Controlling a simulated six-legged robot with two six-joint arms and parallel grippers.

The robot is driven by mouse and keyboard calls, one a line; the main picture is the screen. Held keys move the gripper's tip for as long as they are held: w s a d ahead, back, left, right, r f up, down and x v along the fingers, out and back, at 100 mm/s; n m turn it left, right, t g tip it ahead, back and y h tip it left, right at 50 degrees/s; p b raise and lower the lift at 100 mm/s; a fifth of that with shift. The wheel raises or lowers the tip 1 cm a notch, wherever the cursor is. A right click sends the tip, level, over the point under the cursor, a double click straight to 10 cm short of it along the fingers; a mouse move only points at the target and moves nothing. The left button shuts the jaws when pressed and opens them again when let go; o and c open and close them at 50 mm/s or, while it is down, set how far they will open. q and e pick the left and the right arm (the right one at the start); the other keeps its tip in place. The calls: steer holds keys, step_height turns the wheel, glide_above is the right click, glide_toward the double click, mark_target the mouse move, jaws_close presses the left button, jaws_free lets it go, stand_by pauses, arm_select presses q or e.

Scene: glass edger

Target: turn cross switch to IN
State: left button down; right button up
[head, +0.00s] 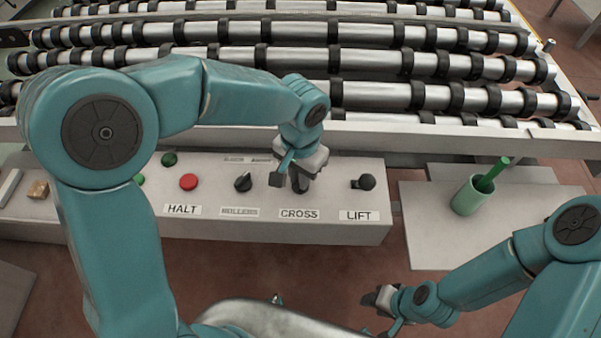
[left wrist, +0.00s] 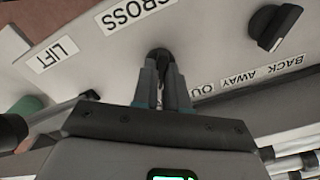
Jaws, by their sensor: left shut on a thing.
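The cross switch is a black rotary knob (left wrist: 159,54) on the white control panel (head: 220,228), just above the CROSS label (head: 299,213). My left gripper (head: 299,182) reaches down over it and hides most of it in the head view. In the left wrist view the two fingers (left wrist: 166,88) are shut on the knob. The lettering beside the knob is partly hidden by the fingers, with only "OU" readable, so I cannot tell the knob's pointing direction. My right gripper (head: 379,298) is low in the head view, away from the panel; its jaws are too small to judge.
The rollers knob (head: 243,182) is left of the cross switch, the red HALT button (head: 188,181) further left. The black LIFT control (head: 366,182) is to the right. A green cup (head: 467,197) stands on a side table (head: 425,240). Conveyor rollers (head: 380,94) lie behind.

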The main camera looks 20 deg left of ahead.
arm_select(q)
steer(key=shift+w+r, duration=0.15)
steer(key=shift+r, duration=0.05)
stand_by(0.4)
steer(key=c, duration=1.3)
jaws_free()
steer(key=shift+o, duration=0.7)
steer(key=shift+f, duration=0.1)
step_height(320, 180, up, 16)
steer(key=shift+r+p, duration=0.2)
steer(key=shift+p, duration=0.2)
steer(key=shift+s, duration=0.25)
